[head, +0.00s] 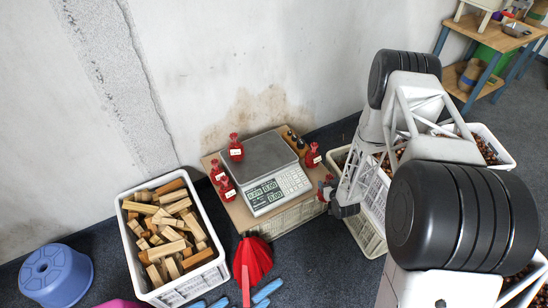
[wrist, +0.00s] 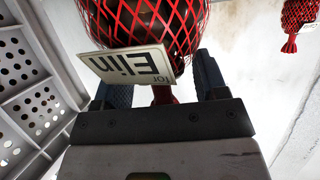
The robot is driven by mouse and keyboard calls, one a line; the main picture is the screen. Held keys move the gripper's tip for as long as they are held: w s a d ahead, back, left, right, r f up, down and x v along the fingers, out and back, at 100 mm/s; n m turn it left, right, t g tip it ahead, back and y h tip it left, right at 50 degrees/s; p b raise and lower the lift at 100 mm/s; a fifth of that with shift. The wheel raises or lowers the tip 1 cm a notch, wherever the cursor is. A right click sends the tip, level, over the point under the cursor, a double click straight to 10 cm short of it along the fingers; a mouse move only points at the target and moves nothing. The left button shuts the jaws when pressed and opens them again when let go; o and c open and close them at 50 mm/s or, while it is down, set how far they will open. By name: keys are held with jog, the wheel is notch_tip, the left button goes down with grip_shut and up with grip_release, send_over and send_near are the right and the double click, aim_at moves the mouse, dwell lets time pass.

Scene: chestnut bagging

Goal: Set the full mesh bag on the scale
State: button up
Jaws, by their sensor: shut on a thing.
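The scale (head: 278,190) stands on a board, with a grey pan (head: 268,155) that looks empty and a lit display facing front. My gripper (head: 338,204) is right of the scale, beside the board's edge. In the wrist view my gripper (wrist: 160,92) is shut on the gathered red neck of a mesh bag (wrist: 150,22) with dark contents. A white tag reading "for Elin" hangs across it and partly hides the neck. The held bag also shows small and partly hidden in the head view (head: 326,187).
Several other red bags stand around the scale, including a left one (head: 217,173) and a right one (head: 313,156). Small dark bottles (head: 297,143) stand behind right. A crate of wood blocks (head: 204,289), a red umbrella-like object (head: 252,260) and a blue stool (head: 57,275) are nearby.

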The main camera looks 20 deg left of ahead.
jog(key=w+a+r+n+y, duration=0.1)
jog(key=a+r, duration=0.1)
jog(key=a, duration=0.5)
jog(key=w+a+r+n+g+y, duration=0.1)
jog(key=w+a+r, duration=0.1)
jog(key=a, duration=0.5)
jog(key=shift+a+r, duration=0.35)
jog(key=shift+r, duration=0.05)
jog(key=a+r+n, duration=0.1)
jog(key=a+r, duration=0.1)
jog(key=a, duration=0.4)
jog(key=a+r+g+y, duration=0.1)
jog(key=a+r, duration=0.1)
jog(key=a, duration=0.4)
jog(key=a+r+n+g+y, duration=0.1)
jog(key=a+r, duration=0.1)
jog(key=a, duration=0.3)
jog(key=shift+s+a+r+n, duration=0.15)
jog(key=shift+a+n, duration=0.15)
jog(key=shift+a, duration=0.1)
jog(key=w+a, duration=0.2)
jog(key=w, duration=0.2)
jog(key=w+a+f, duration=0.1)
jog(key=w+a, duration=0.2)
jog(key=w, duration=0.2)
jog(key=w+a, duration=0.3)
jog(key=w, duration=0.2)
jog(key=shift+f, duration=0.25)
jog(key=shift+f, duration=0.15)
jog(key=shift+f, duration=1.6)
